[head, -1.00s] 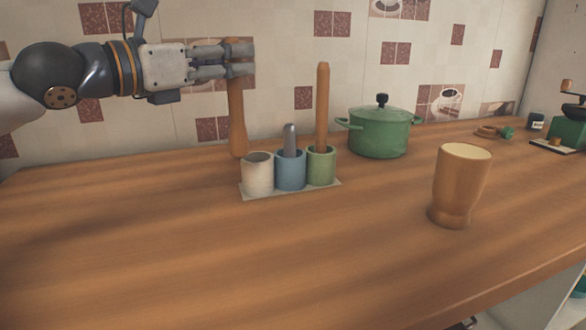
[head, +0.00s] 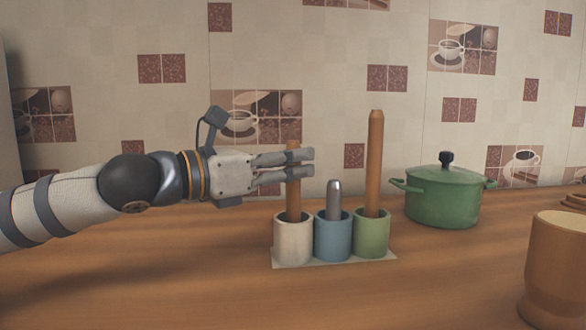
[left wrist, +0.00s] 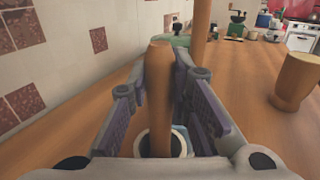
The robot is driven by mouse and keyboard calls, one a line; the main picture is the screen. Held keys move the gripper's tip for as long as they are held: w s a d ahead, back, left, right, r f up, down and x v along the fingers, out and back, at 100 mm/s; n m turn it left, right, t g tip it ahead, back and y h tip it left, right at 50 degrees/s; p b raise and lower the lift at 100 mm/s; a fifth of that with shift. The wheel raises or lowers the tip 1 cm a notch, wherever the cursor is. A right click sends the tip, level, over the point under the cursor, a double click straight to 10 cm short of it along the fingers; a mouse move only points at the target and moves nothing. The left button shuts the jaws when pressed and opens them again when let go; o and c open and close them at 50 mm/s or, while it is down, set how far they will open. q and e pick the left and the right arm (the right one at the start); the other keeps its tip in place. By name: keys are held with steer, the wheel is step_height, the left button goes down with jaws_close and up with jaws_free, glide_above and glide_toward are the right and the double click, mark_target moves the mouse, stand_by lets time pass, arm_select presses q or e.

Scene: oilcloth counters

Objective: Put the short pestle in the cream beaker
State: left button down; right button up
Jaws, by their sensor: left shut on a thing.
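The short wooden pestle (head: 293,200) stands upright with its lower end inside the cream beaker (head: 293,243). My left gripper (head: 300,166) is shut on its upper part, above the beaker's rim. In the left wrist view the pestle (left wrist: 159,95) is between the fingers, with the beaker's rim around its lower end. Whether it touches the beaker's bottom is hidden. My right gripper is not in view.
A blue beaker (head: 332,238) with a grey metal tool (head: 334,198) and a green beaker (head: 371,235) with a tall wooden pestle (head: 374,160) stand close on the right. A green pot (head: 443,199) and a wooden cup (head: 558,262) are farther right. The front counter is clear.

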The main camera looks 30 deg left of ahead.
arm_select(q)
steer(key=shift+f, duration=0.2)
steer(key=c, duration=1.5)
jaws_free()
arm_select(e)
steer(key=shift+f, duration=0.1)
arm_select(q)
steer(key=shift+o, duration=0.2)
steer(key=p+v, duration=0.6)
steer(key=v, duration=0.6)
steer(key=shift+p, duration=0.35)
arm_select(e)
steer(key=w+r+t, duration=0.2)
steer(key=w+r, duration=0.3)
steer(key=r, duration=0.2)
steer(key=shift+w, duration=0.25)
arm_select(q)
steer(key=shift+r, duration=0.2)
